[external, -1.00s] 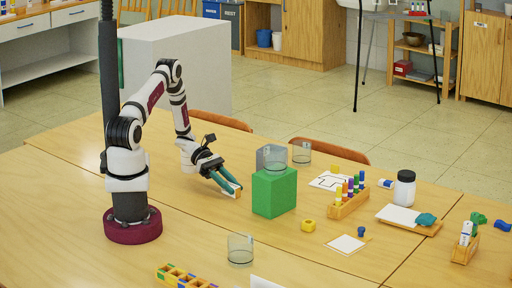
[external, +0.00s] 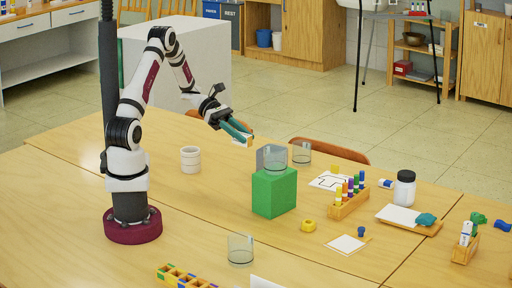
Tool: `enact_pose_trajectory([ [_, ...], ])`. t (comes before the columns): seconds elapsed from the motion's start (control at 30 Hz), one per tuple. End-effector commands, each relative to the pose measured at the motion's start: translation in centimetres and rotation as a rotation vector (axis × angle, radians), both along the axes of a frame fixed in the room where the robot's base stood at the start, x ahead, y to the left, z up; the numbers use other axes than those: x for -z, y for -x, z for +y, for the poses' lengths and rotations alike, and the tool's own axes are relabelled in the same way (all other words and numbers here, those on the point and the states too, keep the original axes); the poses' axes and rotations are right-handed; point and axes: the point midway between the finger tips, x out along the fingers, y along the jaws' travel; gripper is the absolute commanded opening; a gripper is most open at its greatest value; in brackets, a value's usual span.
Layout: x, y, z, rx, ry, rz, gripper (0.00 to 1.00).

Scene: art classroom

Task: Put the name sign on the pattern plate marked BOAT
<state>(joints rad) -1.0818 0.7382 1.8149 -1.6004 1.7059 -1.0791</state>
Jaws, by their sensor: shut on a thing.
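My gripper (external: 238,133) has long green fingers and is shut on a small white and wood-coloured piece, which looks like the name sign (external: 246,140). It holds the sign in the air above the table, to the upper left of the green block. A white plate with a black outline drawing (external: 328,181) lies flat right of the green block and may be a pattern plate. Another white plate (external: 346,244) lies near the front, its marking not readable. I cannot read the word BOAT anywhere, nor the face of the sign.
A green block (external: 274,194) carries clear containers and stands between my gripper and the outlined plate. A marker rack (external: 348,203), white jar (external: 404,190), wooden tray (external: 432,229) and glass (external: 240,250) stand around.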

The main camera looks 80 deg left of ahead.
Motion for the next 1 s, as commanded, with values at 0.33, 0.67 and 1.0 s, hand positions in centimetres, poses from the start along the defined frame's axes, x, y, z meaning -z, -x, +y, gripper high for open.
enact_pose_trajectory([
  [0.33, -0.3, -11.2, 2.0, -0.27, 0.0, -0.001, 0.0],
  [0.67, -0.6, -24.0, 2.1, -0.684, 0.002, 0.0, 0.0],
  [1.0, 3.5, -26.9, 1.3, -0.827, 0.001, 0.004, 0.0],
])
